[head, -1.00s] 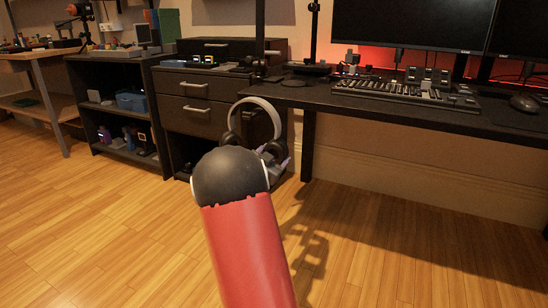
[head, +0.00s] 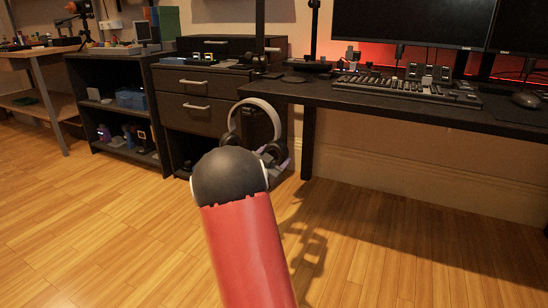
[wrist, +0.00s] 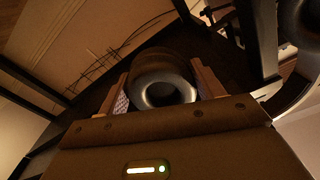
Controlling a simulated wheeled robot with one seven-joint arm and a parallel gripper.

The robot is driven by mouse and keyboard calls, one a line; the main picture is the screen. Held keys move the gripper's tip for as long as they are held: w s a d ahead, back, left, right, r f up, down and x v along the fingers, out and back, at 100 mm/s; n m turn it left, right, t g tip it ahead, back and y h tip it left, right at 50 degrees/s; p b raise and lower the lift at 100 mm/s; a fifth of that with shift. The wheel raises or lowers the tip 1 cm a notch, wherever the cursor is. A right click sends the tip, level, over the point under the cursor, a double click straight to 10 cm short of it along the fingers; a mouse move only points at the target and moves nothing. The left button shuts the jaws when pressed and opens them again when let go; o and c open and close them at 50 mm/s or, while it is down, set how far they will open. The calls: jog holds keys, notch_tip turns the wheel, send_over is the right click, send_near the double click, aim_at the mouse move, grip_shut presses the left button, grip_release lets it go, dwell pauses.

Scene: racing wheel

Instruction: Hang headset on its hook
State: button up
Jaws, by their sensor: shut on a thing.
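The headset (head: 262,101) has a pale headband arched upward and dark ear cups, in front of the desk's left end. My gripper (wrist: 163,78) is shut on one dark round ear cup (wrist: 160,90), with a finger on each side of it in the wrist view. The other ear cup shows at the right edge there. In the head view my red and black arm hides most of the gripper and the lower headset. A small bar (head: 271,50) sticks out from the black post at the desk's left corner; I cannot tell whether it is the hook.
The black desk (head: 400,107) carries a keyboard (head: 395,87), a mouse (head: 526,100) and monitors. A dark drawer cabinet (head: 200,102) stands left of the headset, with an open shelf (head: 105,110) beyond it. A desk leg (head: 308,142) stands right of the headset. The wooden floor in front is clear.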

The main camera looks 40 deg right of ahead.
jog(key=shift+f+b, duration=0.3)
jog(key=shift+f, duration=0.15)
jog(key=o, duration=1.3)
jog(key=v, duration=0.7)
jog(key=shift+s+a+p, duration=0.15)
jog(key=shift+a+p, duration=0.2)
jog(key=shift+a, duration=0.05)
